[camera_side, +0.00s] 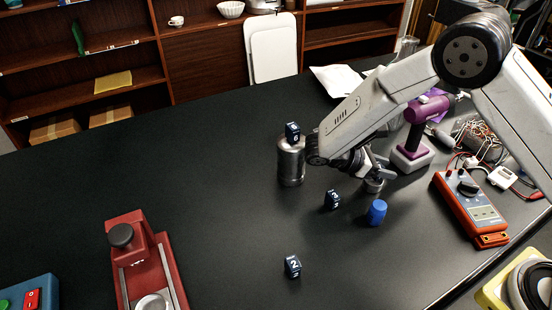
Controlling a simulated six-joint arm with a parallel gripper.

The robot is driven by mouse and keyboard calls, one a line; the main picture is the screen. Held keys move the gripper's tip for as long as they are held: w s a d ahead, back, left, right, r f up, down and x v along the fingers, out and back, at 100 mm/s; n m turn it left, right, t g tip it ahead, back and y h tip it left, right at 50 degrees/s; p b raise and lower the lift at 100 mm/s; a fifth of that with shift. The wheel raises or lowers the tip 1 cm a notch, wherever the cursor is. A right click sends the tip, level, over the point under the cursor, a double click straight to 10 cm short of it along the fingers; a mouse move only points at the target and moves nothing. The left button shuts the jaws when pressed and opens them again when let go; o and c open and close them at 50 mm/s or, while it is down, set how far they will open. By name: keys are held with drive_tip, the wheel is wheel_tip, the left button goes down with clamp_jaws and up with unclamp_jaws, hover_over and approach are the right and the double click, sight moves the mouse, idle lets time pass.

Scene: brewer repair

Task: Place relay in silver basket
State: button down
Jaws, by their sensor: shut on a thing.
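My gripper (376,172) points down over the table at the right of centre. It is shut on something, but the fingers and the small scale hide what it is. A small silver round part (374,186) shows right below the fingers; it may be the silver basket, and I cannot tell whether the gripper touches it. No part is clearly recognisable as the relay. Small dark numbered blocks lie nearby: one (332,200) left of the gripper, one (293,266) nearer the front, and one (292,132) on top of a silver cylinder (291,163).
A blue cylinder (376,212) stands just in front of the gripper. A purple drill (411,150), an orange meter (470,208) and tangled wires (482,137) crowd the right. A red device (146,262) is front left. The table's middle left is clear.

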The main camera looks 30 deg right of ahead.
drive_tip(key=shift+c, duration=0.6)
unclamp_jaws()
wheel_tip(320, 180, up, 7)
idle(0.7)
